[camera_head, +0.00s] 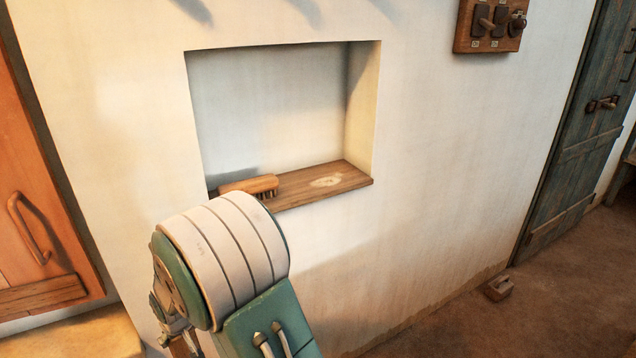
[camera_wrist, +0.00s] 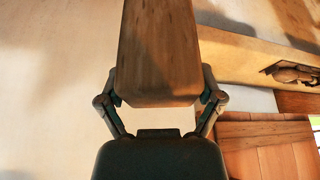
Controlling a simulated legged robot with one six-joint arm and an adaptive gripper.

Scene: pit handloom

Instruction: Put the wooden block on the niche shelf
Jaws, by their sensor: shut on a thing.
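My gripper (camera_wrist: 160,92) is shut on a brown wooden block (camera_wrist: 158,50), with one finger on each side of it in the wrist view. The block's far end runs out of the top of that view. In the head view the gripper is mostly hidden behind my arm at the lower left, and a bit of brown wood (camera_head: 182,346) shows there. The niche shelf (camera_head: 352,174) is a wooden board in the wall recess, above and right of the gripper in the picture. A pale patch (camera_head: 326,181) marks its right part.
A wooden brush (camera_head: 250,186) lies on the shelf's left part; the right part is clear. An orange wooden door (camera_head: 30,215) stands left. A switch board (camera_head: 490,25) hangs upper right. A small wooden piece (camera_head: 498,288) lies on the floor near the blue-green door (camera_head: 570,130).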

